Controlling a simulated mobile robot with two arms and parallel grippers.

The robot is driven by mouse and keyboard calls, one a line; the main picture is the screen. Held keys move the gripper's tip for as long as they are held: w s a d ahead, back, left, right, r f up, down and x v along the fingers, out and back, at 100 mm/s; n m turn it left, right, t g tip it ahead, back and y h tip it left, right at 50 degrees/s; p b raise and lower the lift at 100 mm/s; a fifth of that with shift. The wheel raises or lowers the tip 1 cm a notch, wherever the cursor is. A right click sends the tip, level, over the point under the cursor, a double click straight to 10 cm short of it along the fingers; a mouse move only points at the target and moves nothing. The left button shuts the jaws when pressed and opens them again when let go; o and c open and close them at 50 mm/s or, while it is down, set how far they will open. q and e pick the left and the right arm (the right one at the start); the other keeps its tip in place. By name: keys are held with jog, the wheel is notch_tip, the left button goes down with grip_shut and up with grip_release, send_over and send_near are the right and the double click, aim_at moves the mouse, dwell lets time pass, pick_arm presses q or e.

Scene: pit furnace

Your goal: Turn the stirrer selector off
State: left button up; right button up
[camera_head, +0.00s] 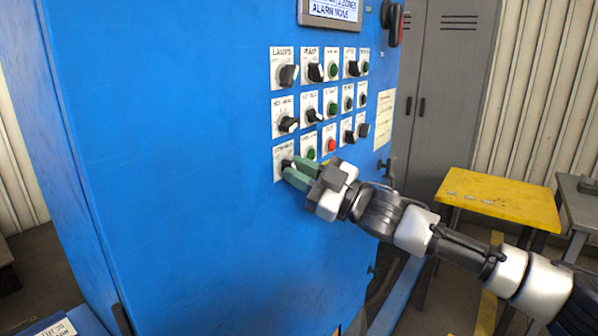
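The stirrer selector (287,164) is a dark knob on a white plate at the bottom left of the switch block on the blue cabinet. The small label above it is too blurred to read surely. My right gripper (292,168) reaches in from the right, with its two green fingers at the knob, one above and one below. The fingers stand apart and partly cover the knob. Whether they touch it, and the knob's exact setting, I cannot tell. My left gripper is not in view.
Several other knobs and green buttons, with a red button (330,145), sit close above and right of the gripper on the blue cabinet (180,150). A display (335,10) is above. A yellow table (500,197) and grey lockers (445,90) stand to the right.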

jog(key=o, duration=0.3)
jog(key=shift+o, duration=0.2)
jog(key=b+v, duration=0.2)
jog(key=v, duration=0.8)
jog(key=shift+d+b, duration=0.3)
jog(key=shift+d, duration=0.1)
jog(key=shift+s+f, duration=0.1)
jog(key=shift+s, duration=0.05)
